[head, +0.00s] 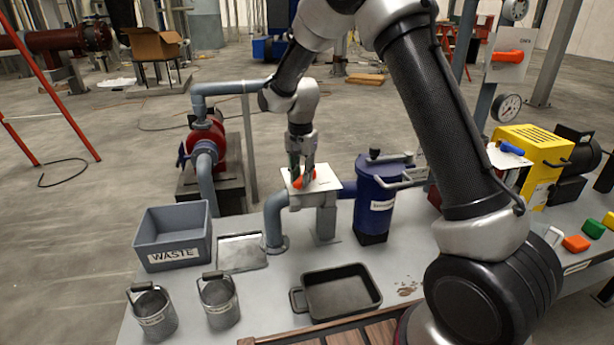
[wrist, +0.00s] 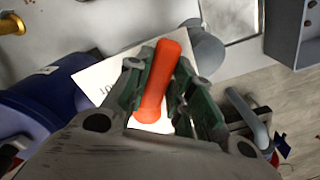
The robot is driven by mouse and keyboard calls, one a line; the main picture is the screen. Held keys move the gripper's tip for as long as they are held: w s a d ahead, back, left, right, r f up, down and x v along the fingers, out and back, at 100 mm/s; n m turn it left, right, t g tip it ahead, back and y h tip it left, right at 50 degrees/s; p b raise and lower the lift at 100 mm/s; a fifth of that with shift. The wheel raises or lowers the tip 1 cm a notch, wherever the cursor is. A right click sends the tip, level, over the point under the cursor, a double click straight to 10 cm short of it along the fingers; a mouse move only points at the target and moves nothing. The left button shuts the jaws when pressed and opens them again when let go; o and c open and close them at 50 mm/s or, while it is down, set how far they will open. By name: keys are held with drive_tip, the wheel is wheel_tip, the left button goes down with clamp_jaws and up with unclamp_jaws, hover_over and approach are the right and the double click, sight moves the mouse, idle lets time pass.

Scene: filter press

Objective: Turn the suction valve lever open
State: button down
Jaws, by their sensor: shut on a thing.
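The orange suction valve lever (head: 303,179) sits on a white plate (head: 325,183) above the grey pipework at the back of the bench. My gripper (head: 302,176) reaches down on it from above. In the wrist view the lever (wrist: 160,78) runs lengthwise between the green-padded fingers of my gripper (wrist: 160,85), which are closed on both sides of it. Part of the lever and the printing on the plate (wrist: 98,80) are hidden by the fingers.
A blue canister (head: 375,200) stands just right of the valve. A red pump (head: 206,140) is behind left. A grey WASTE bin (head: 173,237), a shallow tray (head: 242,252), two small buckets (head: 219,302) and a black pan (head: 340,292) occupy the bench left and front.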

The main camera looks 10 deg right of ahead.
drive_tip(key=m, duration=0.2)
drive_tip(key=w+a+m, duration=0.2)
drive_tip(key=m, duration=0.1)
drive_tip(key=shift+w+m, duration=0.25)
drive_tip(key=shift+m, duration=0.05)
drive_tip(key=shift+w+a+m, duration=0.1)
drive_tip(key=shift+w+m, duration=0.55)
drive_tip(key=shift+m, duration=0.55)
drive_tip(key=shift+w+a+m, duration=0.1)
drive_tip(key=shift+w+m, duration=0.5)
drive_tip(key=shift+m, duration=0.6)
drive_tip(key=c, duration=1.2)
unclamp_jaws()
drive_tip(key=shift+c, duration=0.2)
wheel_tip(320, 180, up, 12)
